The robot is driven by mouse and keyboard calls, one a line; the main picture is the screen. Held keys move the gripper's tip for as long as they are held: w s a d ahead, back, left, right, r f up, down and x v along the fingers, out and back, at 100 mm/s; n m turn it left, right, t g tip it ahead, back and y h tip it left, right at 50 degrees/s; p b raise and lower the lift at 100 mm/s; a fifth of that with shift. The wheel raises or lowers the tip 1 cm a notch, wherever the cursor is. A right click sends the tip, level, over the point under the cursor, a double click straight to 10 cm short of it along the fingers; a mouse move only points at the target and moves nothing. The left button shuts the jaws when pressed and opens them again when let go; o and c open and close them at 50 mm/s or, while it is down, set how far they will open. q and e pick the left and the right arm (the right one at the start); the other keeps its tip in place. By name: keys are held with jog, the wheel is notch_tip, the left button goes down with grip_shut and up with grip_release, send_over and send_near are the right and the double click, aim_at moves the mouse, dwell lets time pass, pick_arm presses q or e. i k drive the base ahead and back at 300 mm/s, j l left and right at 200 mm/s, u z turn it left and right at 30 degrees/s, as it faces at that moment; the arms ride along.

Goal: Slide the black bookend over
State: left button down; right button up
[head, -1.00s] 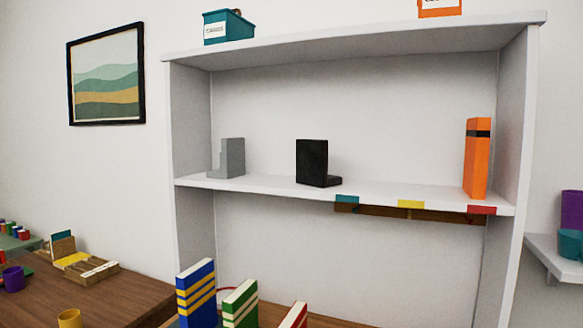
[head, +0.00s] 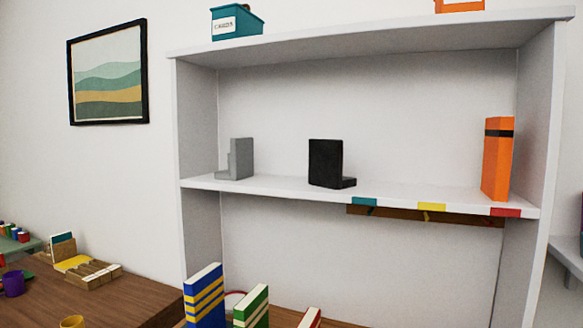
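The black bookend (head: 325,164) stands upright on the white middle shelf (head: 270,188), left of the shelf's centre, with its low foot pointing right. A grey bookend (head: 241,159) stands on the same shelf to its left, with its foot pointing left. An orange book (head: 497,160) with a black band stands upright near the shelf's right end. Bare shelf lies between the black bookend and the orange book. Neither of my grippers shows in the head view.
Teal (head: 364,201), yellow (head: 431,206) and red (head: 505,212) tags mark the shelf's front edge. Below stand a blue book (head: 204,297), a green book (head: 251,307) and a red book (head: 310,318). A teal box (head: 237,22) sits on top. A wooden table (head: 110,300) is at the left.

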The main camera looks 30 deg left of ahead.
aim_at(326, 155)
jog(key=j+u, duration=0.15)
jog(key=j, duration=0.35)
jog(key=i+j+u, duration=0.1)
jog(key=j, duration=0.35)
jog(key=i+j+u, duration=0.15)
jog(key=j, duration=0.3)
jog(key=k, duration=0.05)
